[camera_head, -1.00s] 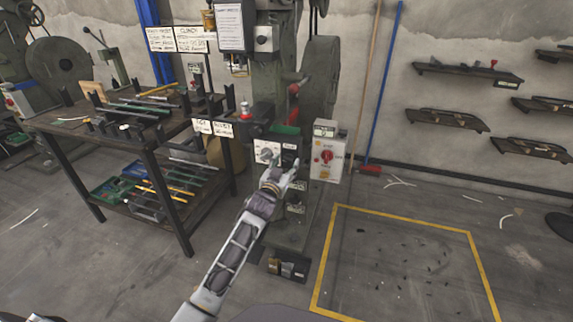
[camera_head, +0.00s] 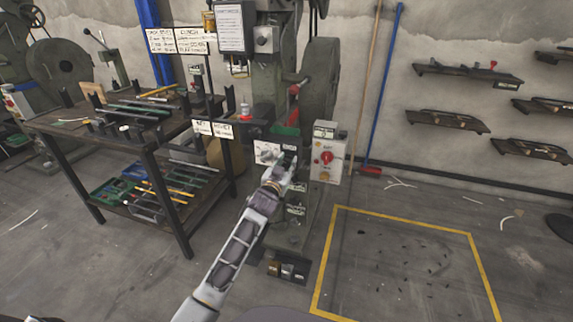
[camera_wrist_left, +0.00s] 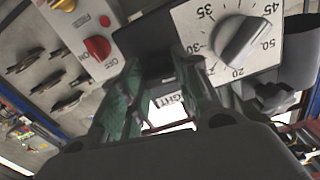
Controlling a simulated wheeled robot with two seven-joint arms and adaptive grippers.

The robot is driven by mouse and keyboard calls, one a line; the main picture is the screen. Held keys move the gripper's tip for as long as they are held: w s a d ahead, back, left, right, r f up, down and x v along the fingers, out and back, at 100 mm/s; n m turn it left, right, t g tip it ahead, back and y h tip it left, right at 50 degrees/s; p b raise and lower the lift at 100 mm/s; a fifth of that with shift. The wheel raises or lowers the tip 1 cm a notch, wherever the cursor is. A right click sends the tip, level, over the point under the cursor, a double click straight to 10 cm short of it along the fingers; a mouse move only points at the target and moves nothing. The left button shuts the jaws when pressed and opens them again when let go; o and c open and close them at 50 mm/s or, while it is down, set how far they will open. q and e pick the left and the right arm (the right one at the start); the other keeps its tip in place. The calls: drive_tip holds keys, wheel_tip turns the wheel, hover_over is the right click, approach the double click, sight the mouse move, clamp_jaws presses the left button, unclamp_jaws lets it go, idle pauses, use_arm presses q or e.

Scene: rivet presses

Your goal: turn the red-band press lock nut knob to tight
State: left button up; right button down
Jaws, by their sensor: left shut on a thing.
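The dark green press (camera_head: 270,75) stands in the middle of the head view. A white dial plate (camera_head: 262,147) with a grey pointer knob is on its front; the dial (camera_wrist_left: 240,40) also shows in the left wrist view, with the grey dial knob (camera_wrist_left: 243,42) on it. My left gripper (camera_head: 286,163) is at the press front, just right of the dial plate. In the left wrist view my left gripper (camera_wrist_left: 158,68) is closed on a dark part, the lock nut knob, mostly hidden between the fingers. A label ending in "GHT" (camera_wrist_left: 168,98) shows between the fingers. My right gripper is not in view.
A white switch box (camera_head: 328,155) with a red knob hangs right of my gripper. A tool table (camera_head: 150,130) stands left. A yellow-edged floor area (camera_head: 400,210) lies right, and wall shelves (camera_head: 468,72) are beyond it.

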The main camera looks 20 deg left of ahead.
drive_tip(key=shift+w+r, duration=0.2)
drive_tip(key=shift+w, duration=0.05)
